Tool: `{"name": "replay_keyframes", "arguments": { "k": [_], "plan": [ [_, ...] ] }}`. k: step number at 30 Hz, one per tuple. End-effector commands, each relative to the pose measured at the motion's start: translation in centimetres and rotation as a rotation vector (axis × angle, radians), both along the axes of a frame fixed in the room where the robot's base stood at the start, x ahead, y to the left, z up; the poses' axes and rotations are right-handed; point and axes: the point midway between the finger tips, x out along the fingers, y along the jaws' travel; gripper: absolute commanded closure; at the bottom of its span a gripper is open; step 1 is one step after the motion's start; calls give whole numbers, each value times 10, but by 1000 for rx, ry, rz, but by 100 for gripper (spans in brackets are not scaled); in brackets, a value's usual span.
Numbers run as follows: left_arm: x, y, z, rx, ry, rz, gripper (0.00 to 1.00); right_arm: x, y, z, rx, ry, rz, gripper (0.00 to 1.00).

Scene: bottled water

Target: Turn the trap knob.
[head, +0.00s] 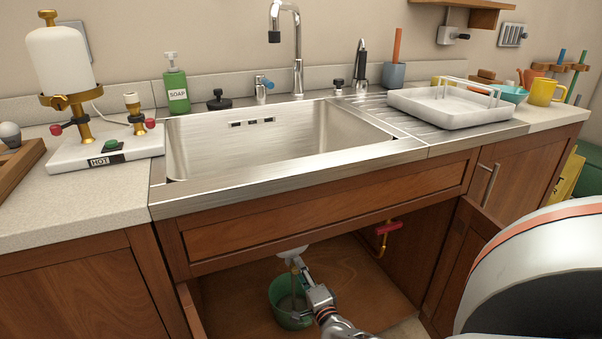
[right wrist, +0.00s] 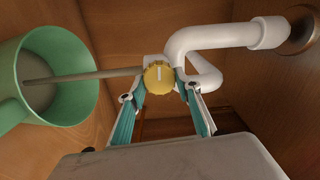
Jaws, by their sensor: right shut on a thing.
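The yellow trap knob (right wrist: 159,76) has a white mark on its face and sits on the white trap pipe (right wrist: 205,42) under the sink. In the head view, a bit of the white trap (head: 292,252) shows; the knob is hidden there. My right gripper (head: 300,268) reaches into the open cabinet. In the right wrist view, its teal-padded fingers (right wrist: 160,84) are shut on the knob, one on each side. A thin brownish stream (right wrist: 95,74) runs from the trap by the knob into a green bucket (right wrist: 82,100). My left gripper is out of view.
The bucket also shows on the cabinet floor (head: 350,275) in the head view. A red valve handle (head: 389,226) on a yellow pipe is on the cabinet's right wall. Open cabinet doors (head: 461,262) flank the opening. The sink rim (head: 290,169) is above.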

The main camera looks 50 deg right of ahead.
Motion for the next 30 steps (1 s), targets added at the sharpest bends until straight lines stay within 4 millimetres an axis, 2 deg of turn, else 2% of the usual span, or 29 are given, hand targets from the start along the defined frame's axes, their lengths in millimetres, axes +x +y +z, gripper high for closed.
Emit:
{"name": "replay_keyframes", "arguments": {
  "k": [1,2,3,13,17,20,30],
  "plan": [
    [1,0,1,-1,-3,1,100,-1,0,-1,1,2,-1,88],
    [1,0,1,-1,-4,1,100,-1,0,-1,1,2,-1,62],
    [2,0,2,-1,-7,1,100,-1,0,-1,1,2,-1,51],
    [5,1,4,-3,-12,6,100,-1,0,-1,1,0,0,51],
    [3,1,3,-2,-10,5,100,-6,4,-1,3,1,0,51],
    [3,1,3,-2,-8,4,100,-17,10,-2,4,1,1,51],
    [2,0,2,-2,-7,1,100,-77,41,-2,4,1,-1,51]
  ]
}}
